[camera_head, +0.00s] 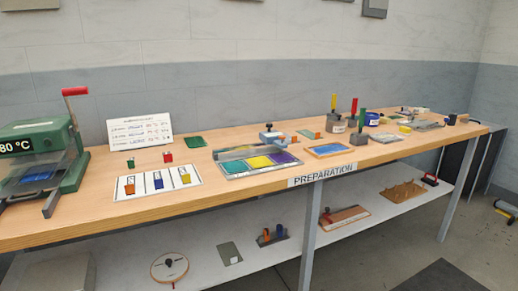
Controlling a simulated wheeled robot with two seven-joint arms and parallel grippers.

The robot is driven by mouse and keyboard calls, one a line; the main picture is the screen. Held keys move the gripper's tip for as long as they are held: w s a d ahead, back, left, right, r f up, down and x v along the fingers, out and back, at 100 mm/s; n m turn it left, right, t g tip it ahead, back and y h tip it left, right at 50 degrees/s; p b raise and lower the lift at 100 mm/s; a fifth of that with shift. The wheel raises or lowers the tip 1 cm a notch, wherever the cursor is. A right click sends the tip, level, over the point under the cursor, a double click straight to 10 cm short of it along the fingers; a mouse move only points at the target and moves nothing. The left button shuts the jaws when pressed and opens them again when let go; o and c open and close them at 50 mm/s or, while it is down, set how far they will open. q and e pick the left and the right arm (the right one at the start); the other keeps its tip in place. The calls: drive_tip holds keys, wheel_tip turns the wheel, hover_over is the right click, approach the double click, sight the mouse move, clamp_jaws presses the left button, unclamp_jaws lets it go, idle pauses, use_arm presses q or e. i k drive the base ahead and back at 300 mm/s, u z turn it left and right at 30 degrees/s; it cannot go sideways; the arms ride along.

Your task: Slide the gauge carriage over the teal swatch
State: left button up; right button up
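A grey tray (228,174) on the bench holds a row of coloured swatches. A green-teal swatch (236,167) is at the left, a yellow swatch (258,162) in the middle and a purple swatch (282,158) at the right. A grey-blue block with a dark knob (268,135), which looks like the gauge carriage, sits at the tray's back edge, behind the yellow and purple swatches and to the right of the teal one. Neither of my grippers is in view.
A green press (70,150) with a red handle stands at the left. A white card with several coloured pieces (158,182) lies left of the tray. A blue framed pad (327,150) and several blocks with coloured handles (334,122) are at right.

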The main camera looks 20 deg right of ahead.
sight(270, 137)
drive_tip(key=z, duration=0.95)
drive_tip(key=k, duration=1.25)
drive_tip(key=z, duration=1.25)
drive_tip(key=i, duration=1.3)
drive_tip(key=u, duration=0.55)
drive_tip(key=i, duration=1.3)
drive_tip(key=u, duration=1.15)
